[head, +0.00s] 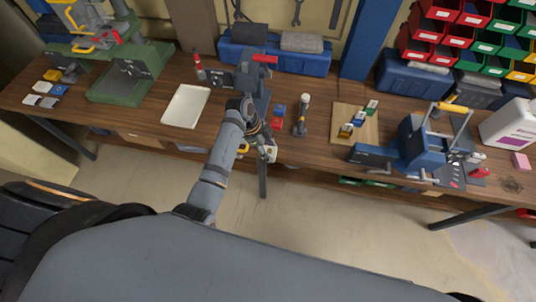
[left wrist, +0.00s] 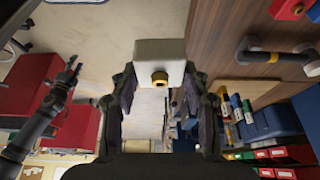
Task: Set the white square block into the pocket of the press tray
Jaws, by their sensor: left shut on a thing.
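The white square block (left wrist: 160,62) with a brass-coloured round fitting is between the fingers of my left gripper (left wrist: 159,88) in the left wrist view. The gripper is shut on it. In the head view the block (head: 270,153) shows beside the left gripper (head: 259,146), out over the floor in front of the bench edge. A green press (head: 128,82) with a dark plate stands at the bench's left; I cannot make out a pocket in its tray. My right gripper (left wrist: 68,75) appears small and dark at the left of the left wrist view; its finger opening is unclear.
A white shallow tray (head: 186,106) lies between the green press and a dark vise-like device (head: 254,78). Red and blue blocks (head: 278,116), a hammer-like tool (head: 301,115), a wooden board (head: 368,126) and a blue machine (head: 420,146) stand further right. Small tiles lie far left.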

